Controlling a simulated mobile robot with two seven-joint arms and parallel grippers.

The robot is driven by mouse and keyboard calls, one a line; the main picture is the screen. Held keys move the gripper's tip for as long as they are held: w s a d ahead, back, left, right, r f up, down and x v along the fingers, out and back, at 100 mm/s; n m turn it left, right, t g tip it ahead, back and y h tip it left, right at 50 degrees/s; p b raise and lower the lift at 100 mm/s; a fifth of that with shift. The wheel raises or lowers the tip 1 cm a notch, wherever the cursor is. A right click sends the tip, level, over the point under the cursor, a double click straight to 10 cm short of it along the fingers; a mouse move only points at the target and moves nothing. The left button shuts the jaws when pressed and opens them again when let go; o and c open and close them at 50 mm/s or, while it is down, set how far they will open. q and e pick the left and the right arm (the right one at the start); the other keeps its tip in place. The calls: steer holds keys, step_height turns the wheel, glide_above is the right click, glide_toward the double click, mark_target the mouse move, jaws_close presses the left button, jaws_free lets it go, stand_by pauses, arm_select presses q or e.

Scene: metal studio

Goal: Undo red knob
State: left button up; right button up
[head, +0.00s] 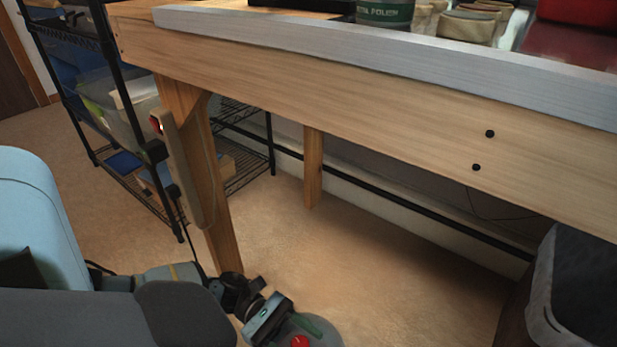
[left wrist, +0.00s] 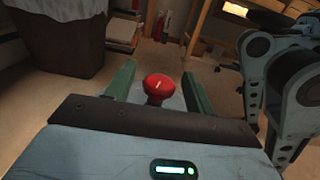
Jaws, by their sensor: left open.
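The red knob (left wrist: 159,88) shows in the left wrist view as a round red head on a short stem. It sits between the two green fingers of my left gripper (left wrist: 157,74), which are open with a gap on each side. In the head view the red knob (head: 299,342) is at the bottom edge, on a rounded grey body. A green finger of my left gripper (head: 302,330) shows close beside it; the rest is cut off or hidden. My right gripper is not in view.
A wooden workbench (head: 380,95) spans the top of the head view, with a power strip (head: 190,170) on its leg. A black wire shelf (head: 105,50) stands left, a dark bin (head: 580,290) right. The floor (head: 400,270) under the bench is mostly clear.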

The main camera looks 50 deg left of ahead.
arm_select(q)
steer(key=shift+x, duration=1.05)
steer(key=c, duration=0.7)
steer(key=shift+c, duration=1.4)
